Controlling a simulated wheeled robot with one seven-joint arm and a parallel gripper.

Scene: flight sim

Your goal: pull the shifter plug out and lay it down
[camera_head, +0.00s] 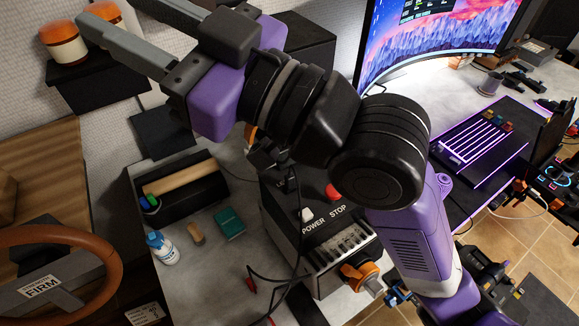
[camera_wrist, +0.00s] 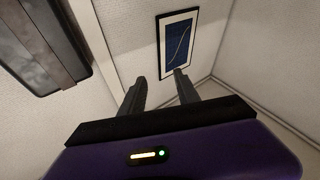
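My gripper (camera_head: 112,12) is raised high at the upper left in the head view, far above the desk. Its two grey fingers are apart with nothing between them, and the wrist view also shows the empty gap of the gripper (camera_wrist: 160,77). A dark control box (camera_head: 281,224) marked POWER and STOP stands on the bench below my arm. An orange round part (camera_head: 361,274) sits at its front right corner. Dark cables run by the box, one with a red end (camera_head: 251,285). I cannot tell which part is the shifter plug; my arm hides some of the area behind the box.
A black tray (camera_head: 205,187) holds a wooden roller. A steering wheel (camera_head: 108,262) is at lower left, jars (camera_head: 64,43) on a shelf. The wrist view shows a wall picture (camera_wrist: 174,42).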

